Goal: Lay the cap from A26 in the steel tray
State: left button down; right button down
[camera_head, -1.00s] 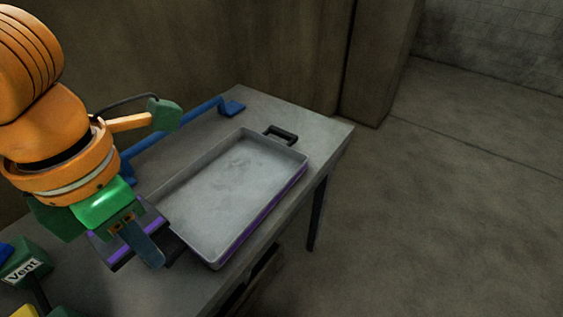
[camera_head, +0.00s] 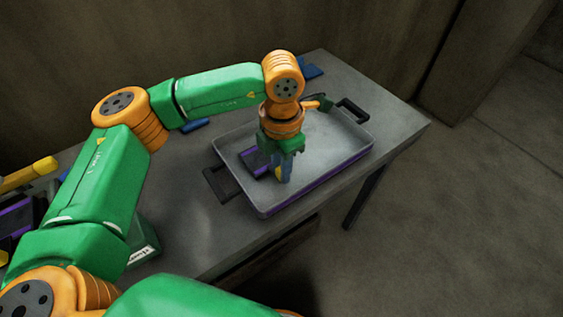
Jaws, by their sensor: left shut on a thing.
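The steel tray (camera_head: 330,160) is a shallow grey rectangular tray with purple along its side and dark handles at its ends. It lies on the grey table. My left gripper (camera_head: 277,174) points down over the left part of the tray. It is shut on a small piece, the cap (camera_head: 278,172), of which only a little yellow shows between the fingers. The fingers hide most of it, and I cannot tell whether it touches the tray floor. The right half of the tray is empty. A26 cannot be made out. My right gripper is out of view.
The grey table (camera_head: 385,118) has its right edge beyond the tray, with open floor past it. A blue thing (camera_head: 312,71) lies behind the tray. A green labelled block (camera_head: 143,243) and a yellow-handled thing (camera_head: 28,175) are at the left.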

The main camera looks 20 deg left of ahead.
pick_arm(q)
jog(key=shift+f+b, duration=0.25)
jog(key=shift+b, duration=0.05)
jog(key=c, duration=0.7)
grip_release()
jog(key=shift+r, duration=0.1)
notch_tip(320, 180, up, 12)
jog(key=shift+r, duration=0.2)
